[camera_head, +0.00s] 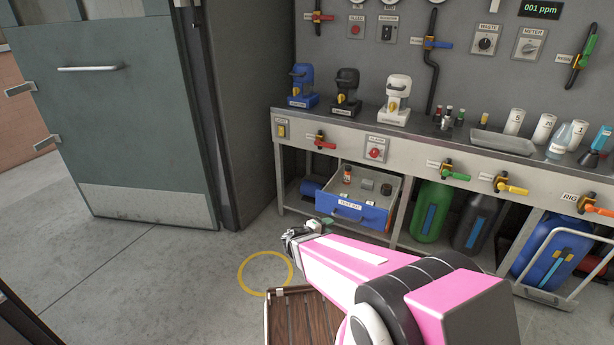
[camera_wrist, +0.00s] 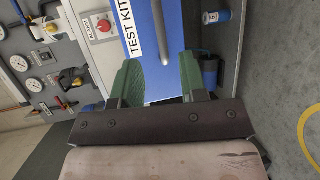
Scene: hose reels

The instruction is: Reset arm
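My pink arm reaches forward from the lower right in the head view. My gripper (camera_head: 308,232) is in front of the blue test kit drawer (camera_head: 350,214), to the lower left of its front. In the wrist view my gripper (camera_wrist: 163,84) shows two green fingers set apart with nothing held between them. The drawer's blue front (camera_wrist: 178,28) with its TEST KIT label and handle lies beyond the fingers. The drawer is pulled out, and a small orange-labelled bottle (camera_head: 347,174) and other small items are inside. I cannot tell the exact distance between fingers and handle.
A steel bench (camera_head: 440,151) carries several devices and bottles, with valves along its front. Green (camera_head: 432,211) and dark cylinders stand beneath. A slatted wooden crate (camera_head: 300,318) is below my arm. A grey-green door (camera_head: 125,110) stands left.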

